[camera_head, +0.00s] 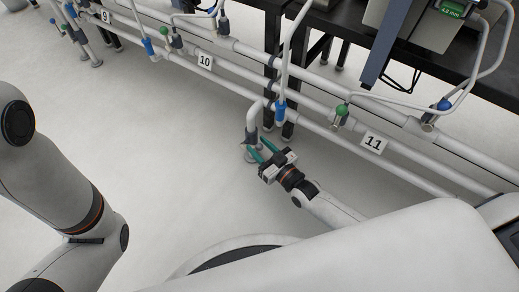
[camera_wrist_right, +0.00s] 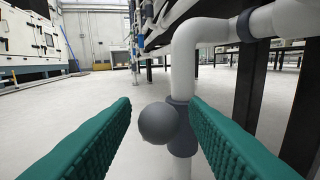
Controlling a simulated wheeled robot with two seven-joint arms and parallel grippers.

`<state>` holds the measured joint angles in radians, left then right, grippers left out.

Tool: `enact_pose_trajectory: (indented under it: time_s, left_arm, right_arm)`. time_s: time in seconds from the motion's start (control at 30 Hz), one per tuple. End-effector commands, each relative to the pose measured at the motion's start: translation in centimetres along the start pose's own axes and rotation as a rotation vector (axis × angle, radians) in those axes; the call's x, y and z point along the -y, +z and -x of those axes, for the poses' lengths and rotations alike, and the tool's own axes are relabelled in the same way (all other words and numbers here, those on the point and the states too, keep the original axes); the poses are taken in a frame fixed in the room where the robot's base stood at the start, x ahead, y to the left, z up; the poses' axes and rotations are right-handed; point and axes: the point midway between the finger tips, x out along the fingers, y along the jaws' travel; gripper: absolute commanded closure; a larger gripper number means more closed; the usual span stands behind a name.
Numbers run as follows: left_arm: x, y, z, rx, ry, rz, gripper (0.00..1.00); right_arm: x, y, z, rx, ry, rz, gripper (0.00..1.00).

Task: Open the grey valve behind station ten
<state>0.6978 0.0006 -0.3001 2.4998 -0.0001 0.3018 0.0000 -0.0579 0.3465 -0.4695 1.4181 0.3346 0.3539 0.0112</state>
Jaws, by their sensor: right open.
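The grey valve (camera_wrist_right: 182,140) sits on a white pipe that bends down to the floor, and its round grey knob (camera_wrist_right: 157,123) faces my right wrist camera. In the head view the valve (camera_head: 251,135) is on the down pipe between the number 10 and 11 labels. My right gripper (camera_head: 260,151) is open with teal fingers. In the wrist view the knob appears between the fingers, with a gap on each side; I see no contact. My left arm shows at the left of the head view, but its gripper is out of frame.
Label 10 (camera_head: 205,61) and label 11 (camera_head: 374,142) are on the long white pipes (camera_head: 318,128). A blue-handled valve (camera_head: 280,110) and a green-knobbed valve (camera_head: 342,111) stand near. Black bench legs (camera_head: 289,122) stand close behind the down pipe. The floor in front is clear.

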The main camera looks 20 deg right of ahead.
Motion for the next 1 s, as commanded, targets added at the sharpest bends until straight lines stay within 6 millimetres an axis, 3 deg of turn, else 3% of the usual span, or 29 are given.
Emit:
enact_pose_trajectory:
  time_s: [0.33,0.57,0.6,0.87,1.0]
  left_arm:
    - [0.0,0.1,0.0,0.002,-0.001,0.000,0.45]
    - [0.1,0.1,0.0,0.003,-0.001,0.000,0.45]
    - [0.1,0.1,0.0,0.003,-0.001,0.000,0.45]
    - [0.0,0.0,-0.3,0.003,-0.001,0.000,0.45]
    - [-0.2,-0.3,-1.3,0.004,-0.001,0.000,0.45]
  right_arm:
    - [0.0,0.0,-0.3,-0.002,0.000,0.000,0.61]
    - [0.0,0.0,-0.3,-0.001,0.000,0.000,0.99]
    - [0.0,0.0,-0.3,-0.001,0.000,0.000,1.00]
    - [0.0,0.2,-0.3,-0.007,0.000,0.002,1.00]
    - [-0.1,0.7,-0.5,-0.030,-0.002,0.008,1.00]
